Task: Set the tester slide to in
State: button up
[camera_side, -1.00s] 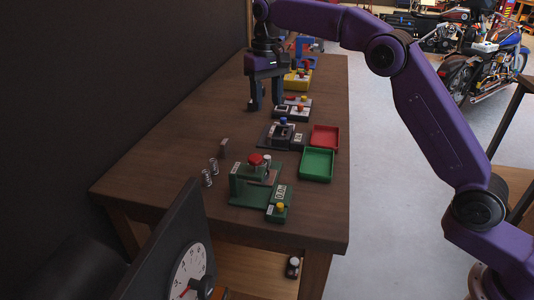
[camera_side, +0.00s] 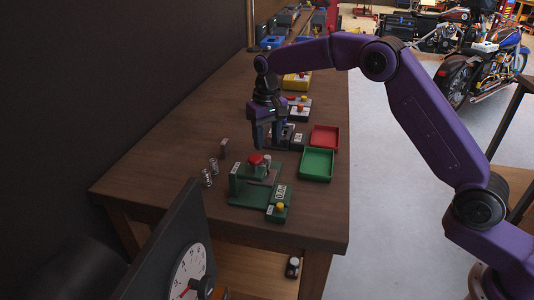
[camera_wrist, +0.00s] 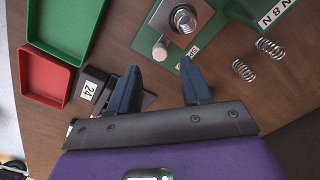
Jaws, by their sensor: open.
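The green tester (camera_side: 246,197) stands at the near part of the bench, with a red knob (camera_side: 256,159) on top, a readout (camera_side: 280,191) and a yellow button (camera_side: 280,207). A coil spring (camera_wrist: 183,18) shows over the plate. My gripper (camera_wrist: 162,85) is open and empty. It hangs behind the tester in the side view (camera_side: 268,147), its fingers apart from the silver knob.
Two loose springs (camera_wrist: 243,69) (camera_wrist: 270,47) lie beside the tester. A green tray (camera_side: 316,164) and a red tray (camera_side: 324,138) stand on the right. A dark device labelled 24 (camera_wrist: 88,90) is close to my gripper. Bare wood lies in front on the left (camera_side: 150,170).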

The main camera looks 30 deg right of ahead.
aim_at(267, 157)
jog(key=shift+f, duration=2.75)
jog(key=shift+a, duration=0.1)
grip_shut()
